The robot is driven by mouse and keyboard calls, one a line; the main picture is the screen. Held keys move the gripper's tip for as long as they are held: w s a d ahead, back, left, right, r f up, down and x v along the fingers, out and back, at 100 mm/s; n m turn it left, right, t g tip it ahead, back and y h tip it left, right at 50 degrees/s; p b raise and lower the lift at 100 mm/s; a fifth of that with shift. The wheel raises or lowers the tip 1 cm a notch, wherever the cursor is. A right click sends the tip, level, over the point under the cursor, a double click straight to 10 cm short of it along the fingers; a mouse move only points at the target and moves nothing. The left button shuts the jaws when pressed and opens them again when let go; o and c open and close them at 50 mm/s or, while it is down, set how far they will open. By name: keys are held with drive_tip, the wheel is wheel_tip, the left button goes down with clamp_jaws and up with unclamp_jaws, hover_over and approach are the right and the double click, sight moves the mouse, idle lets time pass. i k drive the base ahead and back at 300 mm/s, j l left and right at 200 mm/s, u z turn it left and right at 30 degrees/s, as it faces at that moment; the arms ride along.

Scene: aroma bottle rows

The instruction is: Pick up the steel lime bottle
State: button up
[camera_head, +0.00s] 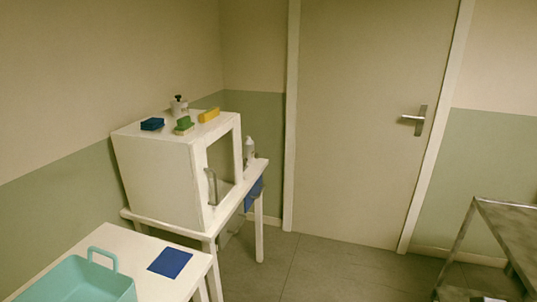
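I cannot make out a bottle that is clearly steel and lime. A small pale container with a dark top (179,108) stands on the white box-shaped cabinet (157,173); its material and label are too small to tell. A pale pump-type bottle (249,148) stands on the white table (261,166) beside the cabinet, at its right. My gripper is not in view.
The cabinet top also holds a blue block (152,124), a green-topped block (184,126) and a yellow block (209,115). A teal basket (85,283) and blue cloth (170,262) lie on a nearer white table. A metal table (510,225) stands right. The floor between is clear.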

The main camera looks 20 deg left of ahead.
sight(248, 144)
drive_tip(key=i+u, duration=0.1)
drive_tip(key=i, duration=0.75)
drive_tip(key=i+l+u, duration=0.1)
drive_tip(key=i, duration=0.7)
drive_tip(key=i+l+u, duration=0.1)
drive_tip(key=i+u, duration=0.2)
drive_tip(key=u, duration=0.15)
drive_tip(key=i+l+u, duration=0.2)
drive_tip(key=u, duration=0.25)
drive_tip(key=i+l+u, duration=0.35)
drive_tip(key=u, duration=0.15)
drive_tip(key=i+l+u, duration=0.2)
drive_tip(key=l+u, duration=0.25)
drive_tip(key=i+l+u, duration=0.1)
drive_tip(key=l+u, duration=0.8)
drive_tip(key=k+l, duration=0.1)
drive_tip(key=l, duration=0.3)
drive_tip(key=k+l, duration=0.15)
drive_tip(key=l, duration=0.2)
drive_tip(key=k+l, duration=0.1)
drive_tip(key=l, duration=0.3)
drive_tip(key=j, duration=0.1)
